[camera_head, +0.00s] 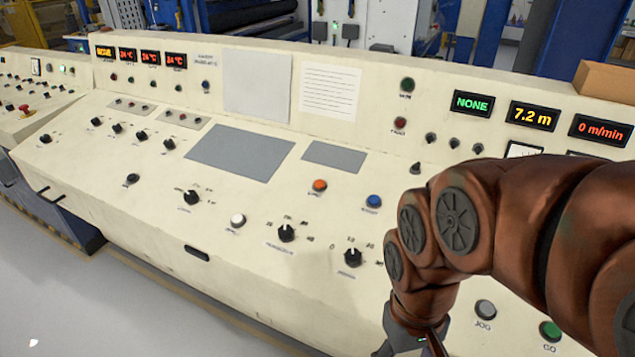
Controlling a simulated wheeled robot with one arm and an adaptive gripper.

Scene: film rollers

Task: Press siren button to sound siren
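A cream control console fills the view, with several push buttons on its sloped top. An orange button (320,185), a blue button (374,201) and a white button (238,220) sit in its middle. A grey button (485,309) marked JOG and a green button (550,330) marked GO sit at the lower right. The small labels by the orange, blue and white buttons are too blurred for me to tell which is the siren button. My gripper (405,342) shows only in part at the bottom edge, below my reddish-brown arm; its fingertips are out of sight.
Black rotary knobs (286,233) stand up from the console between the buttons. Lit displays (532,115) line the upright back panel. A cardboard box (606,80) sits on top at the right. My arm covers part of the console's right side. Grey floor lies at the lower left.

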